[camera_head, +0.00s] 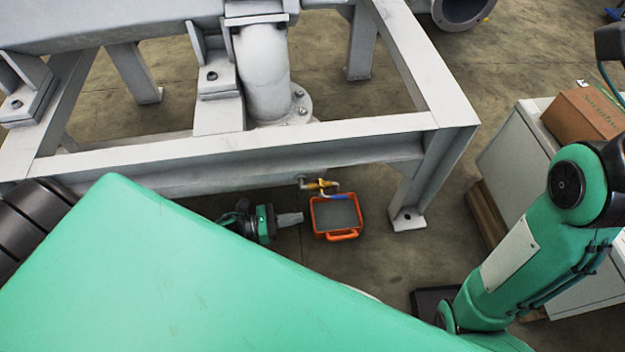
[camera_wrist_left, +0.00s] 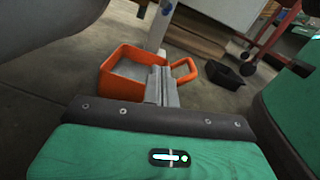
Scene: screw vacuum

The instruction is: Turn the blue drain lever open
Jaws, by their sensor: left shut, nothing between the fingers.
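The blue drain lever (camera_head: 333,197) sits on a small brass valve (camera_head: 318,185) below the front beam of the grey frame. It lies just above the far part of an orange bin (camera_head: 338,236). My left gripper (camera_head: 298,218) is shut and empty, left of the bin and a little below and left of the lever, apart from it. In the left wrist view the shut fingers (camera_wrist_left: 162,84) point toward the orange bin (camera_wrist_left: 112,88); I cannot make out the lever clearly there. My right gripper is not in view.
The grey frame's beam (camera_head: 380,150) runs over the valve, and a frame leg (camera_head: 410,205) stands right of the bin. A black tray (camera_wrist_left: 230,74) lies on the floor. A cardboard box (camera_head: 585,112) sits on a white cabinet at right. Floor between bin and leg is clear.

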